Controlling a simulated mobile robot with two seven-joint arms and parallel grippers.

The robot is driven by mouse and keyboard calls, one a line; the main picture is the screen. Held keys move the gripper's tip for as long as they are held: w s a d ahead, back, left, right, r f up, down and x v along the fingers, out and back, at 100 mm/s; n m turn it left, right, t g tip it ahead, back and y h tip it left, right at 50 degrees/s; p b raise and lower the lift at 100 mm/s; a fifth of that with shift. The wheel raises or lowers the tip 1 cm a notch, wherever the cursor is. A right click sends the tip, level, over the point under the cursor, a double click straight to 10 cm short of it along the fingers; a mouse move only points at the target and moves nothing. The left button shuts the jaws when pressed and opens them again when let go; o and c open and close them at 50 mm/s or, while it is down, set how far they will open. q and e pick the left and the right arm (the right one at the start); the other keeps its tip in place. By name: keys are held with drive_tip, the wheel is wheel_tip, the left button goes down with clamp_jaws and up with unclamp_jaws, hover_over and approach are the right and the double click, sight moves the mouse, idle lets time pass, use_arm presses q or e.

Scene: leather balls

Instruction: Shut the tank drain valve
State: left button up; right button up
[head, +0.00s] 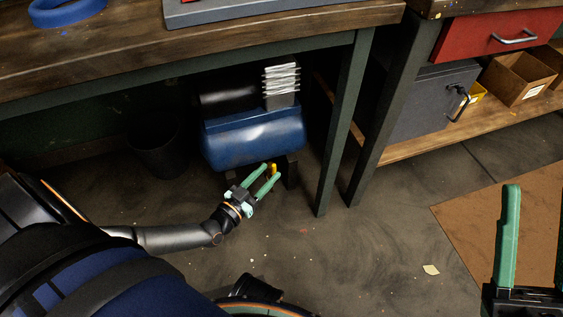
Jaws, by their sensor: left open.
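The blue tank (255,137) of a compressor lies under the workbench. A small yellow piece, which looks like the drain valve handle (274,167), shows at the tank's lower front. My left gripper (270,172) is open, with its green fingertips at the yellow piece. The piece appears between or just behind the tips; I cannot tell whether they touch it. The valve body is hidden, so its setting cannot be read. My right gripper (535,215) is open and empty at the lower right, partly cut off by the picture edge.
The workbench (200,50) overhangs the tank, and its dark green leg (345,125) stands right of it. A dark bin (158,145) stands left of the tank. A brown mat (510,215) lies at right. The floor in front is mostly clear.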

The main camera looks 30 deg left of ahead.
use_arm(q)
drive_tip(key=w+b, duration=0.2)
drive_tip(key=w, duration=0.4)
drive_tip(key=shift+w+d, duration=0.3)
drive_tip(key=shift+d, duration=0.1)
use_arm(e)
drive_tip(key=f, duration=0.3)
drive_tip(key=shift+w+a, duration=0.15)
drive_tip(key=shift+a, duration=0.05)
use_arm(q)
clamp_jaws()
use_arm(e)
drive_tip(key=shift+g, duration=0.3)
